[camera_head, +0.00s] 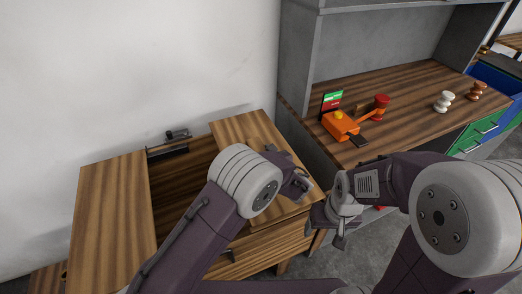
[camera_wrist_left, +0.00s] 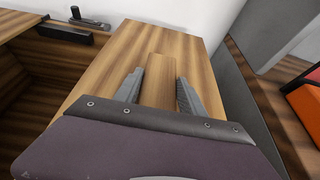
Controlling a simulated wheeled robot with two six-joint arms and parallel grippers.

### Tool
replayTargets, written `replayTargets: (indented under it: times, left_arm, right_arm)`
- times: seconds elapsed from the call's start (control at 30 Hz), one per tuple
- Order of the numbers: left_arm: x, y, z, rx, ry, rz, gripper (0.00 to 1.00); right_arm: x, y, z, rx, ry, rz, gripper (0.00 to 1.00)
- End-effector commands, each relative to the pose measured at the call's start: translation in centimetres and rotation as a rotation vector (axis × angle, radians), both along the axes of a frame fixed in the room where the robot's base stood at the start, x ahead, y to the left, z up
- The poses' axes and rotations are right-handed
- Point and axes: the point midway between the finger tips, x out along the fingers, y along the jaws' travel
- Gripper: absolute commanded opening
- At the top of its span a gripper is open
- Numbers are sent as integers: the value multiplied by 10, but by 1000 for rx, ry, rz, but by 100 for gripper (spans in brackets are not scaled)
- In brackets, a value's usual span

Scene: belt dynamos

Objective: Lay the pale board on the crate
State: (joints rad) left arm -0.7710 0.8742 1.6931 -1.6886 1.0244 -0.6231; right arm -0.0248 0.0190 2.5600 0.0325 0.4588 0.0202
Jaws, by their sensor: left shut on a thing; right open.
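My left gripper (camera_head: 299,184) is over the right-hand top of the wooden desk (camera_head: 112,215). In the left wrist view its two fingers (camera_wrist_left: 160,78) stand on either side of a light brown wooden board (camera_wrist_left: 158,92), and it is shut on it. The board lies close over the desk top (camera_wrist_left: 112,62) and has nearly the same colour, so I cannot tell whether it touches. In the head view the board is mostly hidden by my wrist. My right gripper (camera_head: 332,222) is open and empty, right of the desk. I cannot make out a crate for certain.
The desk's middle is a sunken open bay with a dark device (camera_head: 176,135) at its back. A grey-sided shelf unit (camera_head: 420,85) stands right, bearing an orange box (camera_head: 340,126), a red mallet-like thing (camera_head: 380,106) and a white turned piece (camera_head: 443,101). The desk's left top is clear.

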Motion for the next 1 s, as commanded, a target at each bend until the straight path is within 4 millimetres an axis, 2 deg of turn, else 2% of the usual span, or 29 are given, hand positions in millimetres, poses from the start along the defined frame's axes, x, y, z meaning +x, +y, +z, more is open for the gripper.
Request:
replayTargets:
  times: [0.03, 0.33, 0.7, 0.73, 0.8, 0.83, 1.0]
  left_arm:
    - [1, 0, -9, 1, -4, 0, 0]
    - [1, 0, -40, 1, -4, 0, 0]
    - [1, 0, -44, 0, -4, 1, 0]
    - [1, 0, -44, 0, -4, 1, 50]
    - [1, 0, -44, -1, -3, 1, 69]
    - [0, 0, -45, 0, -3, 0, 73]
    - [0, 0, -45, 0, -2, 0, 73]
  right_arm:
    - [0, 0, -9, 0, 0, 0, 73]
    - [0, 0, -36, 0, 0, 0, 73]
    - [0, 0, -39, 0, 0, 0, 73]
    - [0, 0, -39, 0, 0, 0, 73]
    - [0, 0, -39, 0, 0, 0, 73]
    - [0, 0, -39, 0, 0, 0, 73]
    - [0, 0, -39, 0, 0, 0, 73]
